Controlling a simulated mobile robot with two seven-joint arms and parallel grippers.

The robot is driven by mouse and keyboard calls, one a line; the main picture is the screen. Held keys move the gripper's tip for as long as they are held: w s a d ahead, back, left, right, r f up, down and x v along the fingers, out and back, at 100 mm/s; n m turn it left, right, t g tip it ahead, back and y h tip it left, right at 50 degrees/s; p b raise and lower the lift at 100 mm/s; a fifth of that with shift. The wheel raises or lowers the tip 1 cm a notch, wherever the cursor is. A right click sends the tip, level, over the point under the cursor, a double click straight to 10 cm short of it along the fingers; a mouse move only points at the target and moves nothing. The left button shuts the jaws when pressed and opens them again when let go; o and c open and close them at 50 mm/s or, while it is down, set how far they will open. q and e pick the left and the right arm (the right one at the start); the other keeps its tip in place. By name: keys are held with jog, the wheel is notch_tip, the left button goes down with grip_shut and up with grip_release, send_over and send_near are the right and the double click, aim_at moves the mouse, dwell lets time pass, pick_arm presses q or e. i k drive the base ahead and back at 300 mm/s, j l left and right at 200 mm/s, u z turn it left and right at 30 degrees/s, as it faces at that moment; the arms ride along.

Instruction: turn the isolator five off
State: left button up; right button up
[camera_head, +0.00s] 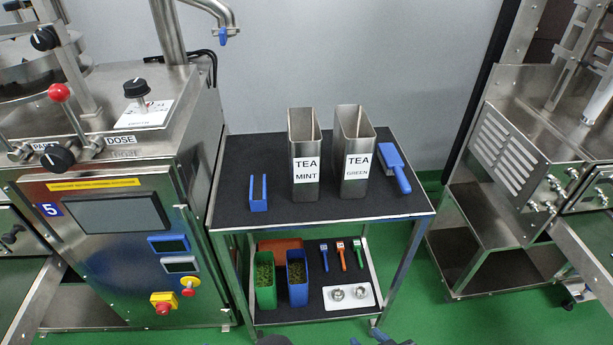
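The machine with the blue number 5 label (49,209) stands at the left. Low on its front are a round red knob on a yellow disc (188,287) and a yellow box with a red button (163,303). Which of them is the isolator, and its setting, I cannot tell at this size. My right gripper (378,337) just shows at the bottom edge, mostly cut off, far right of these controls. Whether it is open or shut does not show. A dark shape (275,340) at the bottom edge may be my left gripper. Neither is near the machine.
A two-shelf trolley (243,190) stands right of the machine. It bears two tea tins (304,140) (354,140), a blue scoop (399,170) and tubs (265,285). Another steel machine (520,150) stands at the right. Green floor (410,300) shows between.

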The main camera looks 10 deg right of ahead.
aim_at(163, 308)
jog(key=u, duration=1.2)
